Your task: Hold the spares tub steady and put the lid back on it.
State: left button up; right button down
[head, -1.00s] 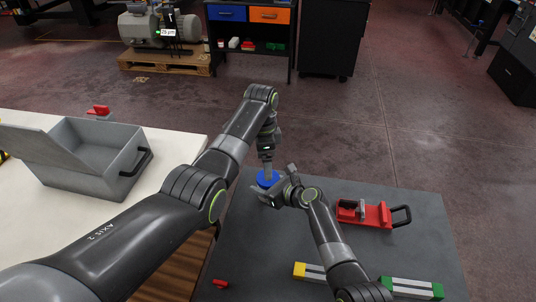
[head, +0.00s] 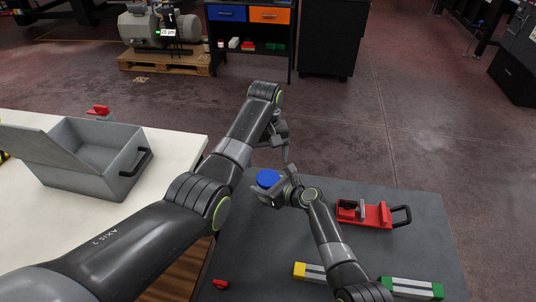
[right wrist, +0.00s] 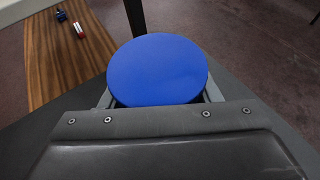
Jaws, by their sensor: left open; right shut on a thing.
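The blue round lid (head: 268,178) sits on top of the spares tub, near the far left of the dark grey table. It also shows in the right wrist view (right wrist: 158,69), looking level, and it covers most of the tub. My right gripper (head: 270,193) is shut around the tub from the near right side, its fingers on either side below the lid. My left gripper (head: 287,158) is open and empty, above and beyond the lid, apart from it. Whether the lid is fully seated cannot be told.
A red fixture with a black handle (head: 372,213) lies on the grey table to the right. Yellow-ended (head: 300,270) and green-ended (head: 432,291) blocks and a small red piece (head: 220,284) lie near the front. A grey open box (head: 88,160) stands on the white table at left.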

aim_at(268, 177)
pick_arm(q)
jog(key=n, duration=0.5)
jog(key=shift+s+d+r, duration=0.1)
jog(key=shift+r, duration=0.1)
jog(key=n, duration=0.4)
jog(key=shift+d+r, duration=0.1)
jog(key=shift+r, duration=0.1)
jog(key=shift+s+f, duration=0.1)
jog(key=shift+f, duration=3.9)
jog(key=c, duration=1)
jog(key=shift+m, duration=1.5)
